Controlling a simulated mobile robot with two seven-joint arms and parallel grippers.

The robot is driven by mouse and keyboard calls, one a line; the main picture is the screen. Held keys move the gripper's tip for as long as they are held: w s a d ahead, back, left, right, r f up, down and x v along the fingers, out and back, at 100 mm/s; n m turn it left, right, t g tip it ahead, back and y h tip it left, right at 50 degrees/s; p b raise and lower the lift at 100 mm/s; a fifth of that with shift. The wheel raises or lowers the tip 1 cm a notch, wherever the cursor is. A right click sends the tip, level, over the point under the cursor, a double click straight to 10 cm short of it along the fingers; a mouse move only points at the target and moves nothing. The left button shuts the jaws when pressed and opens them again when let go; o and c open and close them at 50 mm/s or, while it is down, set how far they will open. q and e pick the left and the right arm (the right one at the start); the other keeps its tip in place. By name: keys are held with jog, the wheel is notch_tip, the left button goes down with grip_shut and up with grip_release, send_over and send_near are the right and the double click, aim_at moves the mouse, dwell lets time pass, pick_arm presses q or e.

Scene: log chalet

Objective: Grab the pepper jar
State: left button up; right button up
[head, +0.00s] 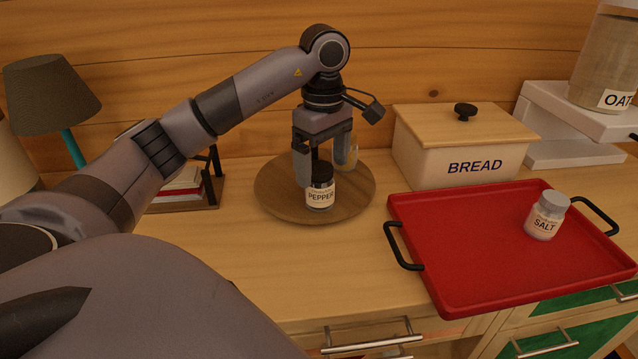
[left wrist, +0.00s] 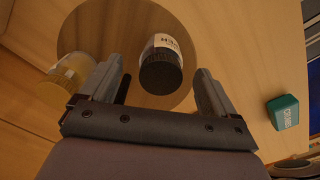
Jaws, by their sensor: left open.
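The pepper jar (head: 320,194) has a black lid and a pale label reading PEPPER. It stands upright on a round wooden board (head: 272,200) on the counter. My left gripper (head: 325,175) is open and points down over the board, its fingers at about the height of the lid. In the left wrist view, the pepper jar (left wrist: 161,65) shows ahead of and between the two open fingers of the left gripper (left wrist: 165,88). I cannot tell from these views whether a finger touches it. My right gripper is not in view.
A yellowish glass jar (head: 349,156) stands close behind the gripper, also in the left wrist view (left wrist: 68,78). A red tray (head: 470,250) holding a salt jar (head: 547,216) lies right. A bread box (head: 460,150) stands behind. A lamp (head: 50,95) is left.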

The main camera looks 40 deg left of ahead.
aim_at(319, 187)
pick_arm(q)
jog(key=shift+s+a+f, duration=0.1)
jog(key=shift+a+f, duration=0.1)
jog(key=shift+f, duration=1.4)
jog(key=shift+a+f, duration=0.2)
jog(key=shift+f, duration=1.35)
jog(key=c, duration=1.2)
